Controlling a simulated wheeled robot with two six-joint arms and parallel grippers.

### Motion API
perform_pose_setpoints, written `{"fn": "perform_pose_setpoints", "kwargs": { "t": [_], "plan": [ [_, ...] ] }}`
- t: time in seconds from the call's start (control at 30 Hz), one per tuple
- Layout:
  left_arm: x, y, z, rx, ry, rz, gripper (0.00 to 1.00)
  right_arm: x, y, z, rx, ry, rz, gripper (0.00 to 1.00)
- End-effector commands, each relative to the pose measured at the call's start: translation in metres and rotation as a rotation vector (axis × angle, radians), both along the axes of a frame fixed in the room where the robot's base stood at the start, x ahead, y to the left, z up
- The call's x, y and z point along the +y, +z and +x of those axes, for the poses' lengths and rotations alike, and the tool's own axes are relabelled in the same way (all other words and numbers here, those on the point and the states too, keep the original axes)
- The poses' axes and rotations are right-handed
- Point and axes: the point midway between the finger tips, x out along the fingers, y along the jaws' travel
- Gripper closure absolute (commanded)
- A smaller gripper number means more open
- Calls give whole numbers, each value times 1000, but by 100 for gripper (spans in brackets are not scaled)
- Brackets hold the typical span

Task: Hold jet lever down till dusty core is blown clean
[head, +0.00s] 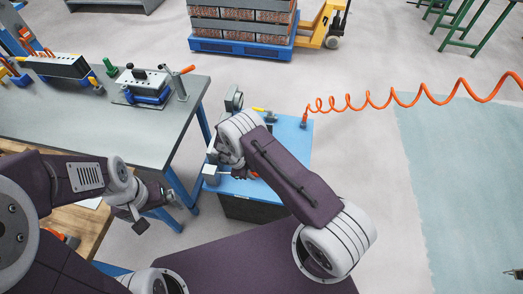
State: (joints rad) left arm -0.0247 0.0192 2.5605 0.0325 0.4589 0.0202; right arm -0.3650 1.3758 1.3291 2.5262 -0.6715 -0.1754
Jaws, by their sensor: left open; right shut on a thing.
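My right gripper (238,172) is over the left part of the blue-topped bench (290,150). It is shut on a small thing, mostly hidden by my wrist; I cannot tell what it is. Small grey and red parts show around the fingers. The jet lever and the dusty core cannot be told apart here, nor whether the lever is down or the core clean. My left gripper (140,223) is open and empty, left of the bench and apart from it.
A coiled orange air hose (420,97) runs from a fitting at the bench's back right off to the right. A grey worktable (120,125) with clamps and fixtures stands at left, a wooden table (90,225) nearer. A loaded blue pallet (238,47) is behind.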

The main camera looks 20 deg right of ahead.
Motion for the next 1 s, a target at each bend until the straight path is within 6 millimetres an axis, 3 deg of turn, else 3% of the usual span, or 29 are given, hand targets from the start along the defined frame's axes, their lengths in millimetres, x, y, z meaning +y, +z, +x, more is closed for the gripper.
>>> {"fn": "perform_pose_setpoints", "kwargs": {
  "t": [0.03, 0.07, 0.1, 0.13, 0.47, 1.0],
  "plan": [
    [0, -6, 0, 0, 0, 0, 0, 2, 0, 2, 5, 0, -10, 100],
    [0, -2, 0, 0, 0, 0, 0, 1, 2, 1, 6, 0, -10, 71],
    [0, -1, 0, -1, 0, 0, 0, 1, 2, 0, 6, -1, -9, 59],
    [0, -1, 0, -1, 0, 0, 0, 1, 2, 0, 6, -1, -9, 57],
    [0, 0, 0, -1, 0, 0, 0, 1, 3, 0, 6, 0, -8, 57],
    [0, 24, 0, -1, 0, 0, 0, 16, 42, 0, 6, 1, -9, 57]
  ]
}}
